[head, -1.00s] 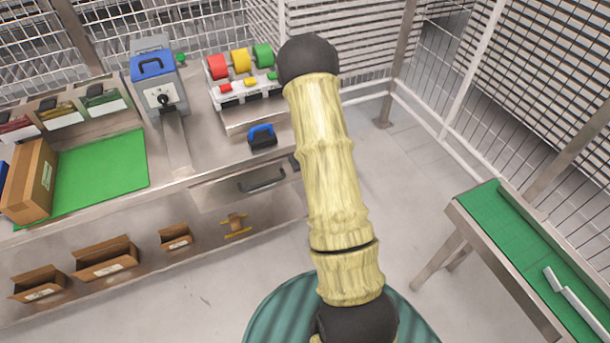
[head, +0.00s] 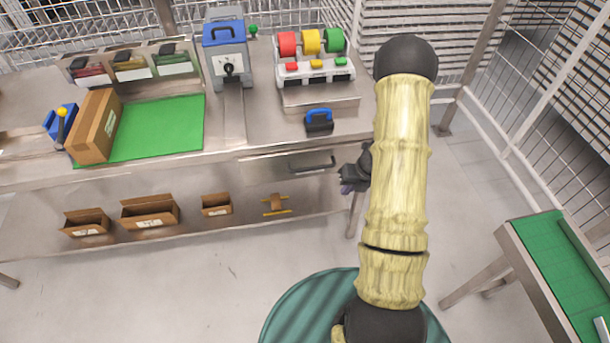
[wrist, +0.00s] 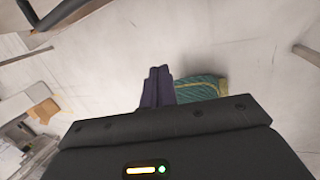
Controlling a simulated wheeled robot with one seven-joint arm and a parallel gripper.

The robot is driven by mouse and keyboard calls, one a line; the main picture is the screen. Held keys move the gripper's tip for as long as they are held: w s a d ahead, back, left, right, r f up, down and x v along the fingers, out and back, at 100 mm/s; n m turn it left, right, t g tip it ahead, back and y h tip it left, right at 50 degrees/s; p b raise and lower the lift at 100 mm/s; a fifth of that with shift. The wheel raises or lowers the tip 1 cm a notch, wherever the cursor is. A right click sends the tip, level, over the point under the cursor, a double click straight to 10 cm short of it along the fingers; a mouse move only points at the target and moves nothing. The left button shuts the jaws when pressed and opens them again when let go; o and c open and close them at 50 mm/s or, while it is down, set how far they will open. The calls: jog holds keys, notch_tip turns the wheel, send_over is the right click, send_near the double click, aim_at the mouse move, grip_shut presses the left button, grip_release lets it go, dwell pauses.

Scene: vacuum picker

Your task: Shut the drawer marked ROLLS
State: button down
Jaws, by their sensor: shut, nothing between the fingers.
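A steel drawer front (head: 262,168) with a dark bar handle (head: 313,164) sits under the right part of the bench in the head view. I cannot read a ROLLS mark on it, nor tell how far it stands out. My gripper (head: 347,186) is just right of the drawer front and a little below the handle, partly hidden behind my arm. In the wrist view my gripper's dark fingers (wrist: 157,72) are together and empty over pale floor. A dark bent bar (wrist: 60,14) at the upper left of that view looks like the handle.
The steel bench (head: 262,128) carries a blue-topped machine (head: 225,60), a rack of coloured rolls (head: 315,70), a blue-handled tool (head: 319,121) and a green mat (head: 165,128). Open cartons (head: 150,213) stand on the shelf below. A green-topped conveyor (head: 560,262) is at right; floor between is clear.

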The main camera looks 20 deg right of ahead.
jog(key=s+a+f+m+t+y+b, duration=0.3)
jog(key=a+f+y+b, duration=0.35)
jog(key=a+f, duration=0.2)
jog(key=w+r+m+t+b, duration=0.1)
jog(key=t, duration=0.2)
jog(key=w+r+m+t+y+b, duration=0.1)
jog(key=r+m+t, duration=0.1)
jog(key=t, duration=0.1)
jog(key=w+r+m+t+b, duration=0.1)
jog(key=m+t, duration=0.1)
jog(key=shift+w+d+r+t+y+b, duration=0.15)
jog(key=shift+w+r+t+y+b, duration=0.1)
jog(key=shift+t+y+b, duration=0.15)
